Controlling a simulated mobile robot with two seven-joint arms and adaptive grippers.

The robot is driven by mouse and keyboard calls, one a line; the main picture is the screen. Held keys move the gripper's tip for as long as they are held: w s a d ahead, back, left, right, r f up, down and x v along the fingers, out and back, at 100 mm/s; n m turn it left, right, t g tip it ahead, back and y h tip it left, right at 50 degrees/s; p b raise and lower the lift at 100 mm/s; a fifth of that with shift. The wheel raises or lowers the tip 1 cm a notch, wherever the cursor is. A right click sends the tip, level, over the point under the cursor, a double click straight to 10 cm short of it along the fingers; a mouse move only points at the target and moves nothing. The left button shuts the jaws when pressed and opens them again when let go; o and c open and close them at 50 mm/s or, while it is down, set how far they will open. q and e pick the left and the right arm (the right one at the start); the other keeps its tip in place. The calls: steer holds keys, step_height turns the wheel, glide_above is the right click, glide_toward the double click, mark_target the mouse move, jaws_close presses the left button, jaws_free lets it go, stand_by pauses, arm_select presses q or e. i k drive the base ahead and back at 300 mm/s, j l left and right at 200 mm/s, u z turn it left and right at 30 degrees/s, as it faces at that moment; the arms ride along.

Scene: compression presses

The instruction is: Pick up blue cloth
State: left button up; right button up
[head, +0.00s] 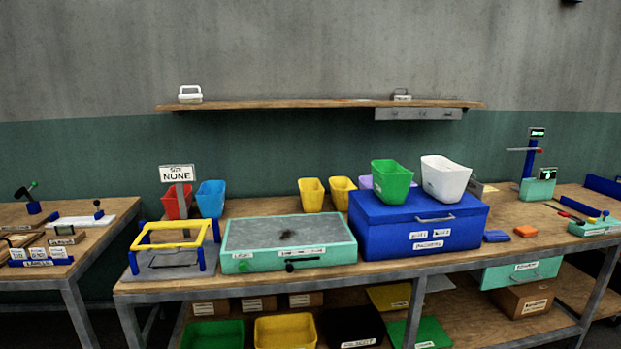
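A small flat dark-blue piece (496,236), which looks like the folded blue cloth, lies on the wooden workbench (470,258) just right of the large blue box. A similar orange piece (526,231) lies to its right, with a small gap between them. Nothing lies on top of the blue piece. Neither of my grippers is in view.
The blue box (385,240) bears a green bin (391,180) and a white bin (445,178). A teal-sided press (287,258) and a yellow frame (160,245) stand further left. Tools and a teal tray (595,230) are at the right. Bench space before the cloth is clear.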

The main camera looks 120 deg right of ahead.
mark_target(497, 235)
steer(key=z, duration=4.55)
